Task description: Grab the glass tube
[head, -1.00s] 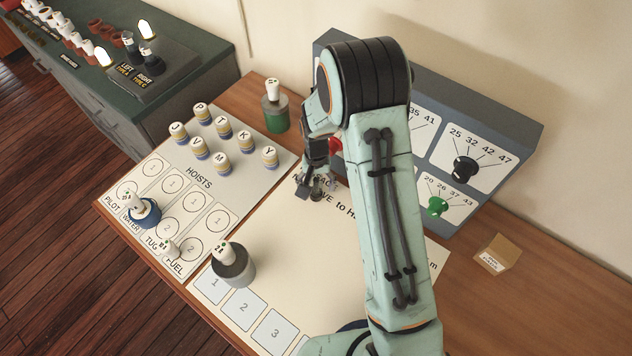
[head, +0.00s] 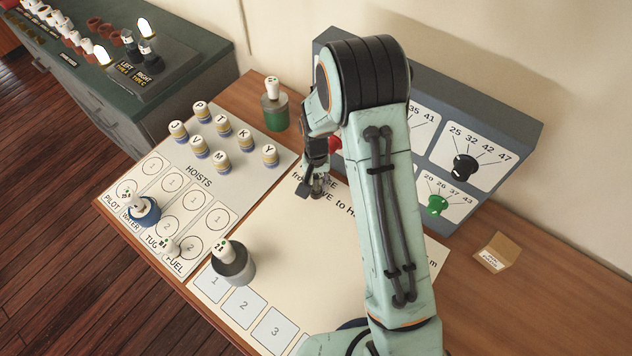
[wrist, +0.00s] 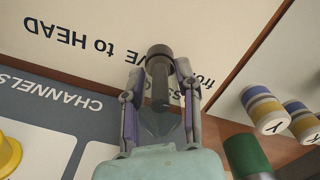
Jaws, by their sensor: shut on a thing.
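The glass tube (wrist: 159,80) shows in the wrist view as a slim, dark grey cylinder with a wider dark cap at its far end. My gripper (wrist: 159,76) is shut on it, one finger on each side. In the head view my gripper (head: 314,188) is low over the cream sheet (head: 290,237), near its far edge. There the tube is small and mostly hidden by the fingers and arm. I cannot tell whether it touches the sheet.
Lettered striped pegs (head: 221,161) stand on the hoists board (head: 200,172) to the left. A green holder (head: 276,116) with a white piece stands behind. The panel with knobs (head: 500,100) is close on the right. A grey holder (head: 232,268) stands near the front.

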